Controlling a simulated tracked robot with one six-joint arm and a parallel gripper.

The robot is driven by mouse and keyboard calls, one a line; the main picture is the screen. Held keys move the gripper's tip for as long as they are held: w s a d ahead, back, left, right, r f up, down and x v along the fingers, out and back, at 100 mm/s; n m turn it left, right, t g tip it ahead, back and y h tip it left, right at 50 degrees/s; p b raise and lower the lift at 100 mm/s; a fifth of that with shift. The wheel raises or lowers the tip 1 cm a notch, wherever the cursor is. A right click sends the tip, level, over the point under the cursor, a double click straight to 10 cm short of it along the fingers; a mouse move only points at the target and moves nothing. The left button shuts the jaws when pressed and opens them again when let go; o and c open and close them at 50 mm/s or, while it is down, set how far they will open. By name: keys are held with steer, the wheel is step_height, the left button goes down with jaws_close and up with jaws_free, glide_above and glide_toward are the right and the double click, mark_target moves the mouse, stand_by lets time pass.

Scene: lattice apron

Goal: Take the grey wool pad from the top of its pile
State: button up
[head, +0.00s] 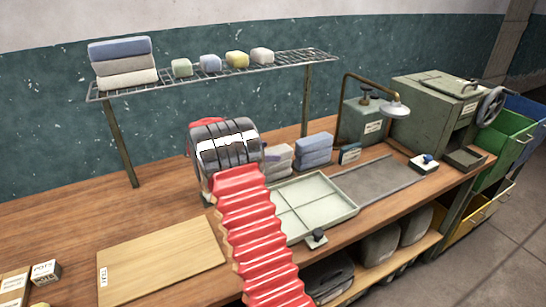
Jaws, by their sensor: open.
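A short pile of grey wool pads (280,166) stands on the bench, just right of my wrist. Its top pad (279,150) is light grey, and its left side is partly hidden by my arm. My gripper (268,155) is at the end of the red-sleeved arm, left of the grey pile and close to it in the picture. My wrist hides most of the fingers, and I cannot tell whether they touch the pile. I see no pad held. The gripper is open.
A blue pad pile (314,150) stands right of the grey one. A pale divided tray (351,209) lies in front. A wire shelf (205,78) above carries a mixed pad stack (124,62) and small blocks. A wooden board (160,262) lies left.

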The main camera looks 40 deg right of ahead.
mark_target(272, 152)
steer(key=shift+x, duration=2.6)
steer(key=shift+w+f, duration=0.15)
steer(key=shift+w, duration=0.05)
steer(key=shift+a+f, duration=0.1)
steer(key=c, duration=1.1)
step_height(272, 152, up, 10)
steer(key=shift+r, duration=0.15)
